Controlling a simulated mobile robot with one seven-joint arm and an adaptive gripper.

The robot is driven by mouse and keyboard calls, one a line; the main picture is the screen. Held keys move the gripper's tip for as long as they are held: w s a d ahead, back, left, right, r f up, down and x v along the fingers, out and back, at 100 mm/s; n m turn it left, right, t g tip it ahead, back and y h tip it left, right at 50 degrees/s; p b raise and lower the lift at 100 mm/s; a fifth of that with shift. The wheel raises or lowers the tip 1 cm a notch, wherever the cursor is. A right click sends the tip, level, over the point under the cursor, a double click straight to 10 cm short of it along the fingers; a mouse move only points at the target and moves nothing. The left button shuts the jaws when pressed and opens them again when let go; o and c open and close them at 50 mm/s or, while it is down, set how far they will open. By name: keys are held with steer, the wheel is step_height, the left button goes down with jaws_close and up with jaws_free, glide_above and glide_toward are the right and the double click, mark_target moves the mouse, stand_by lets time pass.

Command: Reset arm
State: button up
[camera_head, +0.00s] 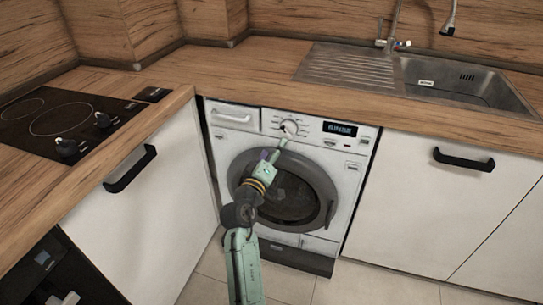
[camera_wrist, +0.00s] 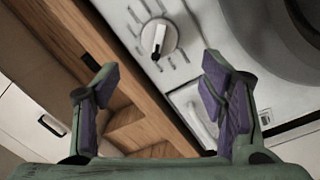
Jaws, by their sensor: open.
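My gripper (camera_head: 286,137) reaches up in front of the washing machine (camera_head: 352,172), close to its control panel. In the wrist view my gripper (camera_wrist: 160,88) is open, with its two purple-padded fingers wide apart and nothing between them. The round dial (camera_head: 289,127) of the machine is just beyond the fingertips in the head view. The dial (camera_wrist: 158,38) also shows in the wrist view, above and between the fingers. Whether a fingertip touches the panel cannot be told. My arm hides part of the machine's round door.
A wooden worktop (camera_head: 230,72) runs above the machine. A hob (camera_head: 60,120) lies at the left and a steel sink (camera_head: 470,85) at the right. White cabinets with black handles (camera_head: 130,169) (camera_head: 463,160) flank the machine. The floor (camera_head: 375,285) in front is clear.

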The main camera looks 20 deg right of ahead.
steer(key=shift+v, duration=1.1)
